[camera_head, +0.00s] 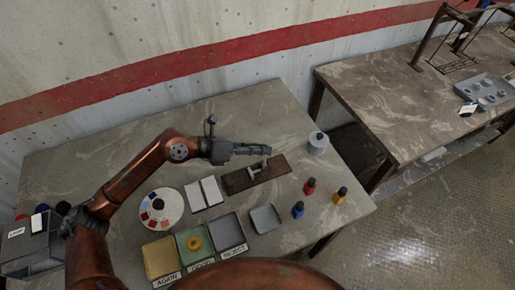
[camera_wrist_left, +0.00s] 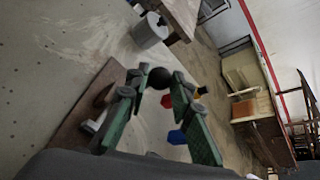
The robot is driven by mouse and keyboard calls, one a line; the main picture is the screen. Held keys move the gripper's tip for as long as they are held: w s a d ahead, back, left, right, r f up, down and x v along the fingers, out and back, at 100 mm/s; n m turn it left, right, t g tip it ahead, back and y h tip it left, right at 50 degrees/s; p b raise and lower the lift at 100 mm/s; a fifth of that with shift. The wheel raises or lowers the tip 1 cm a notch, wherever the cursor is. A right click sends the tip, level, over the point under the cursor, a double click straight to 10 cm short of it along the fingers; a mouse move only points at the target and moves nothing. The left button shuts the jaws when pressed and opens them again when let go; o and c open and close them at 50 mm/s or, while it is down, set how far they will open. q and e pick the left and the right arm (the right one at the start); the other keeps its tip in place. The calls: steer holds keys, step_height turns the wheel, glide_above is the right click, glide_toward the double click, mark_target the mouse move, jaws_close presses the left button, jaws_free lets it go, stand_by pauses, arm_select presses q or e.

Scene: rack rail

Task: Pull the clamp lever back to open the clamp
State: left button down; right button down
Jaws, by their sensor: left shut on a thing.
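The clamp (camera_head: 259,168) is a small grey metal piece on a dark brown board (camera_head: 240,181) on the table. In the left wrist view the board (camera_wrist_left: 78,122) lies at the left, behind a green finger. My left gripper (camera_head: 268,150) has green fingers and is just above and behind the clamp. In the left wrist view its fingertips (camera_wrist_left: 160,82) are closed around a dark round knob (camera_wrist_left: 159,75), which looks like the end of the clamp lever. The lever's shaft is mostly hidden by the fingers. My right gripper is not in view.
A grey canister (camera_head: 318,144) stands right of the board. Red (camera_head: 309,187), blue (camera_head: 298,210) and yellow (camera_head: 340,195) bottles stand at the right front. Labelled trays (camera_head: 229,232), a small grey tray (camera_head: 265,218), white cards (camera_head: 207,192) and a round palette (camera_head: 160,209) lie in front and left.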

arm_select(q)
steer(key=shift+s+f, duration=0.35)
steer(key=shift+f, duration=0.05)
steer(key=c, duration=1.9)
jaws_free()
steer(key=shift+a+r, duration=0.1)
steer(key=shift+o, duration=0.9)
steer(key=shift+w+r, duration=0.1)
steer(key=v, duration=0.7)
steer(key=shift+a, duration=0.2)
steer(key=shift+r, duration=0.15)
